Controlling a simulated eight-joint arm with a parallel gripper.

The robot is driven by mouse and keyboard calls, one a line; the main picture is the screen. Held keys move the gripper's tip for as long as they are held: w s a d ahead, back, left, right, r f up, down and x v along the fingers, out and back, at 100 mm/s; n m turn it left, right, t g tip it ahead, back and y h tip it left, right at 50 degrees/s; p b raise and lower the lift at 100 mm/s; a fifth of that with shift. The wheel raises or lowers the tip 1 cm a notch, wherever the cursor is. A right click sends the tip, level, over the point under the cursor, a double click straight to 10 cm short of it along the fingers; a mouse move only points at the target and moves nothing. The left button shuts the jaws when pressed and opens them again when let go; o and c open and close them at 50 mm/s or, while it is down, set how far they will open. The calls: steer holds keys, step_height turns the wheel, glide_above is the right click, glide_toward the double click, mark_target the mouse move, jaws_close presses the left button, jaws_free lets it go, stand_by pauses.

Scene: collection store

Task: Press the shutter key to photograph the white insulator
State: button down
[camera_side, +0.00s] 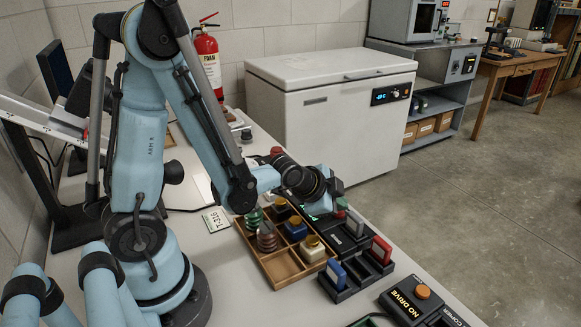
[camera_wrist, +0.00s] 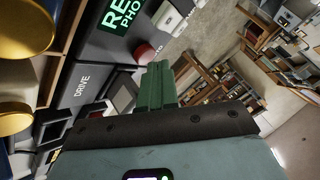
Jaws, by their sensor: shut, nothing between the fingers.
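The white insulator (camera_side: 312,250), pale with a gold top, stands in a front compartment of the wooden tray (camera_side: 283,283) in the side view. I cannot pick it out surely in the wrist view. My gripper (camera_side: 333,188) is shut and empty above the black consoles, behind the tray. Its closed green fingers (camera_wrist: 157,84) show in the wrist view. Just beyond them is a red round button (camera_wrist: 143,52) beside a lit green sign (camera_wrist: 121,15), partly cut off. A white key (camera_wrist: 168,17) lies farther along. I cannot tell which is the shutter key, or whether the fingers touch the button.
Other insulators, including a green one (camera_side: 253,217) and a blue one (camera_side: 296,229), stand in the tray. A black rack holds a blue block (camera_side: 337,273) and a red block (camera_side: 381,249). A box marked NO DRIVE (camera_side: 400,303) has an orange button. A white freezer (camera_side: 325,115) stands behind.

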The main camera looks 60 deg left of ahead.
steer(key=shift+r, duration=0.1)
steer(key=shift+r, duration=0.35)
stand_by(0.4)
steer(key=shift+r, duration=2.5)
steer(key=s+d+r+n+g+h, duration=0.1)
steer(key=s+d+r+n+g, duration=0.1)
steer(key=s+n, duration=0.5)
steer(key=s+d+r, duration=0.1)
steer(key=s+r, duration=0.1)
steer(key=s, duration=0.1)
steer(key=shift+s+d+n, duration=0.15)
steer(key=shift+n, duration=0.25)
steer(key=shift+r, duration=0.15)
